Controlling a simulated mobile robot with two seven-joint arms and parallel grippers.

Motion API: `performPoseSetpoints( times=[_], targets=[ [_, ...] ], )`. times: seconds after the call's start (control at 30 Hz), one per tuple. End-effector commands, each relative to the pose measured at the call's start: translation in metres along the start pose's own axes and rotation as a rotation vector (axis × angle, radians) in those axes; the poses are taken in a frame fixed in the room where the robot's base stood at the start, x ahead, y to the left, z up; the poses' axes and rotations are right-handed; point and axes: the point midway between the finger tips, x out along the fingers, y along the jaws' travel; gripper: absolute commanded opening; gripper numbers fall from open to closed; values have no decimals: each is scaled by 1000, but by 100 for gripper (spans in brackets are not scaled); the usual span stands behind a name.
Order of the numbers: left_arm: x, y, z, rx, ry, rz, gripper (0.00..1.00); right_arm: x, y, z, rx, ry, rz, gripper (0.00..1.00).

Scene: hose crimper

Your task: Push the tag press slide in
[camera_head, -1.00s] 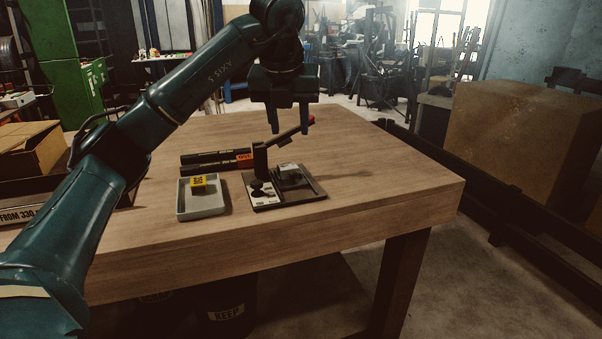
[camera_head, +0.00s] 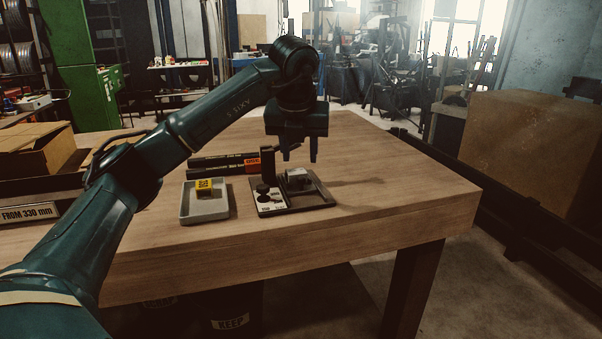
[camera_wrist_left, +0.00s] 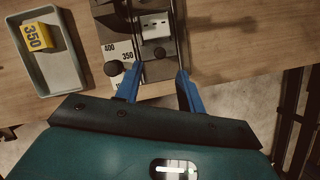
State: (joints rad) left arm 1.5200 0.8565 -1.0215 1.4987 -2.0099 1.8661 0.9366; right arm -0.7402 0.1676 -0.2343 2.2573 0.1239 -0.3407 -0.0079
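The tag press (camera_head: 322,199) is a dark flat base on the wooden table, with a white number scale, a black knob (camera_wrist_left: 113,68) and an upright black post (camera_head: 267,163). A pale grey block (camera_head: 298,178) sits on its right half; it also shows in the left wrist view (camera_wrist_left: 155,27). I cannot tell which part is the slide. My left gripper (camera_head: 299,157) is open and points down over the press, above and behind the grey block in the head view. My right gripper is out of view.
A grey tray (camera_head: 222,210) holding a yellow block marked 350 (camera_head: 204,185) stands left of the press. Dark bars with an orange label (camera_head: 222,162) lie behind it. A cardboard box (camera_head: 35,147) is at far left. The table's right side (camera_head: 400,185) is clear.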

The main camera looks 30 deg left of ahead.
Motion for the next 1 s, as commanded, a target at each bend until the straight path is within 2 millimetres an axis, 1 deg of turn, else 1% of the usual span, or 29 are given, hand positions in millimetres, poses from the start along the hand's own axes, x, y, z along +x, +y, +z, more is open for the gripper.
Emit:
performPoseSetpoints(
  times=[0.03,0.2,0.43,0.63,0.93,1.0],
  targets=[
    [8,0,0,-1,2,1,39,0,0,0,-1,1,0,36],
    [32,0,0,-1,3,1,39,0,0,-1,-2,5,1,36],
    [56,0,0,-1,2,1,39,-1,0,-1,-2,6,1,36],
    [65,0,0,-1,0,-1,39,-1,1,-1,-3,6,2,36],
    [66,0,0,0,0,-1,39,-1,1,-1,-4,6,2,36],
    [66,0,0,0,0,-1,33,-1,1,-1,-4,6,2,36]
  ],
)
